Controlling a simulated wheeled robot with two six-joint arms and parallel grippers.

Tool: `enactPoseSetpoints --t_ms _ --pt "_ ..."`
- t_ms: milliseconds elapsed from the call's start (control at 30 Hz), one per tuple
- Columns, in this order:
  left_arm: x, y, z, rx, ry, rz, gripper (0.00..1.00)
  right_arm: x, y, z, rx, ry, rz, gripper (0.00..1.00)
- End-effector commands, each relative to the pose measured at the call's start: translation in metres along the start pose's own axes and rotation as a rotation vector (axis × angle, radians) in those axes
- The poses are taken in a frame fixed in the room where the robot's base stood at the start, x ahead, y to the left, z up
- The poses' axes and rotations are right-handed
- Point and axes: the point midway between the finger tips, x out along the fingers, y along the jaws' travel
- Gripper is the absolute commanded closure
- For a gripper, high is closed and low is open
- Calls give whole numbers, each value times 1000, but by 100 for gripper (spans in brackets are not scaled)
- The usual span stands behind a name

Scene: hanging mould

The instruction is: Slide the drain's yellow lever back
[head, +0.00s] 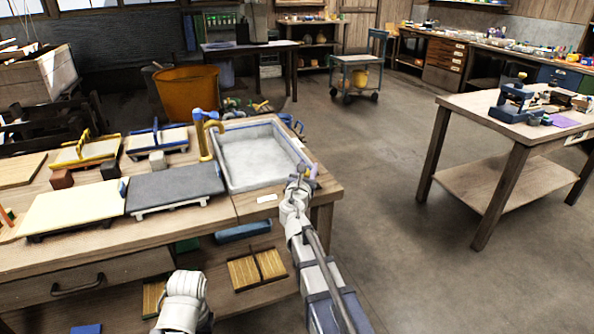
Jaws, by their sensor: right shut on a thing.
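A grey stone-like basin (219,157) with a pale interior is set into the right end of the wooden bench. My right gripper (309,172) is at the basin's right outer edge, low over the bench corner. It is shut on the drain's small yellow lever (313,167), of which only a little shows beside the fingers. The fingers and wrist hide most of the lever and the drain. Of my left arm, only a white link shows at the bottom, and its gripper is not in view.
A brass tap (206,141) with a blue handle stands at the basin's left back corner. A dark grey slab (175,185) and a cream slab (72,205) lie left of the basin. Blue fittings (293,124) sit behind its right corner.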

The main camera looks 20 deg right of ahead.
Motion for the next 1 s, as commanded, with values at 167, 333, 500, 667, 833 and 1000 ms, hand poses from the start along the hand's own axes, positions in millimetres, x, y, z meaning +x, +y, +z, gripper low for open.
enactPoseSetpoints --t_ms 167,333,500,667,833,1000 --pt "0 0 0 0 0 0 50 13 -20 4 0 -1 -3 100" --pt "0 0 0 0 0 0 50 15 -22 4 0 -1 -4 100" --pt "0 0 0 0 0 0 50 15 -23 5 -1 -2 -6 59" --pt "0 0 0 0 0 0 50 15 -22 5 0 -1 -5 41" --pt "0 0 0 0 0 0 50 14 -21 4 0 -1 -3 31" --pt "0 0 0 0 0 0 50 13 -21 4 0 0 -2 31"
